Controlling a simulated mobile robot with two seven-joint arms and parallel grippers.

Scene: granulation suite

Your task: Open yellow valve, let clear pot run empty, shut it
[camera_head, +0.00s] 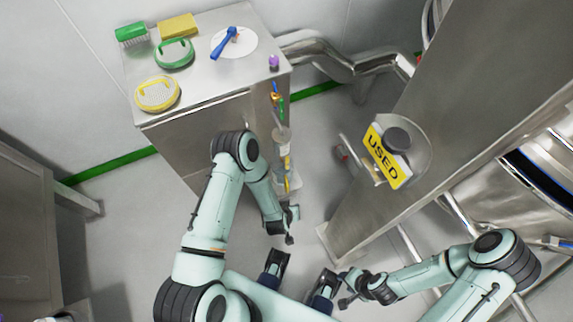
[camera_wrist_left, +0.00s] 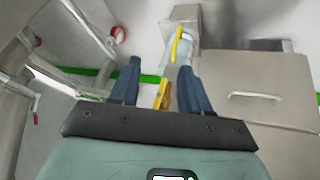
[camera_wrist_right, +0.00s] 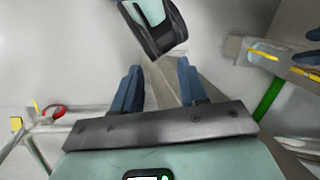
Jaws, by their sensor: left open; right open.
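A clear pot (camera_head: 282,138) stands at the right side of the steel cabinet, below small coloured fittings. A yellow piece (camera_head: 287,162), possibly the yellow valve's handle, shows just below it; its setting is too small to tell. In the left wrist view a clear vessel (camera_wrist_left: 178,58) with a yellow strip (camera_wrist_left: 177,45) lies beyond the fingers. My left gripper (camera_head: 293,226) is open and empty, below and apart from the pot. My right gripper (camera_head: 343,290) is open and empty, low at the centre right. The right wrist view shows a clear vessel (camera_wrist_right: 268,55) at upper right.
The cabinet top (camera_head: 205,80) holds a green brush (camera_head: 131,33), a yellow sponge (camera_head: 178,26), green and yellow round pads and a blue tool (camera_head: 223,43) on a white disc. A steel column with a yellow USED sign (camera_head: 386,158) stands right. Floor between is clear.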

